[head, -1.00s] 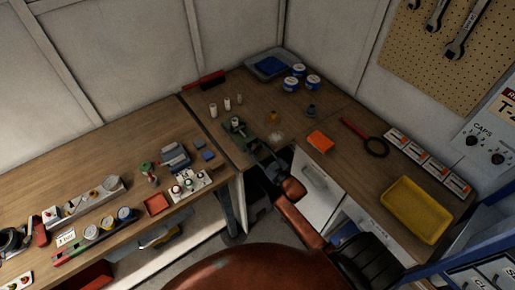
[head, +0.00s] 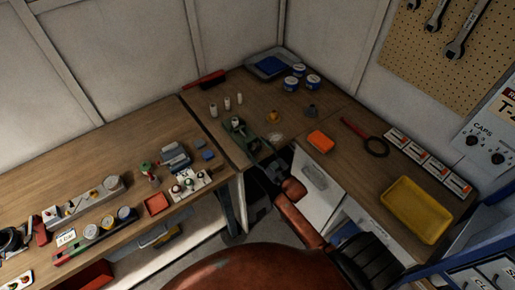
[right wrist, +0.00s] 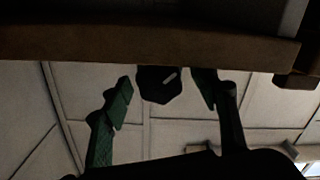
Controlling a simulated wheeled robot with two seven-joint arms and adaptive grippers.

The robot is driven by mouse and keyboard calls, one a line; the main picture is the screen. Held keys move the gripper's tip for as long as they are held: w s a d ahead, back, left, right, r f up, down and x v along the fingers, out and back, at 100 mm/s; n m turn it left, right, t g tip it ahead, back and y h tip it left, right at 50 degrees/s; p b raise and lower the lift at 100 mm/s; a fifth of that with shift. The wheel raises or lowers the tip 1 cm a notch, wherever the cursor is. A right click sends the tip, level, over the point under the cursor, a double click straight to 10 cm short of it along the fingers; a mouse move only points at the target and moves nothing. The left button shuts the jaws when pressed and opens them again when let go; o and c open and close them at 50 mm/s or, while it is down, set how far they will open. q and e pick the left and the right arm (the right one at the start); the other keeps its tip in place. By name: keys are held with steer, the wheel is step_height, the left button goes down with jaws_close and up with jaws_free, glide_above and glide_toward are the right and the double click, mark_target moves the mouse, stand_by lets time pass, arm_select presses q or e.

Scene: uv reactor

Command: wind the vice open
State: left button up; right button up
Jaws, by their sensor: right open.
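The green vice (head: 240,133) stands at the front edge of the wooden bench in the head view, with a pale cylinder (head: 236,122) at its top. My right gripper (head: 266,160) is in front of the vice, beside the bench edge. Its fingers are dark and small there, so contact with the vice cannot be told. In the right wrist view my right gripper (right wrist: 162,95) is open, its two greenish fingertips spread apart. A dark blocky part (right wrist: 159,84), seemingly of the vice, shows between them. The vice's handle cannot be made out clearly. My left gripper is not in view.
The bench edge (right wrist: 150,45) crosses the top of the right wrist view. An orange box (head: 320,140), a magnifier (head: 376,146) and a yellow tray (head: 416,210) lie to the right. A white cabinet (head: 318,190) stands below.

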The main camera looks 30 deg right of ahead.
steer(key=s, duration=1.2)
steer(key=shift+d, duration=0.45)
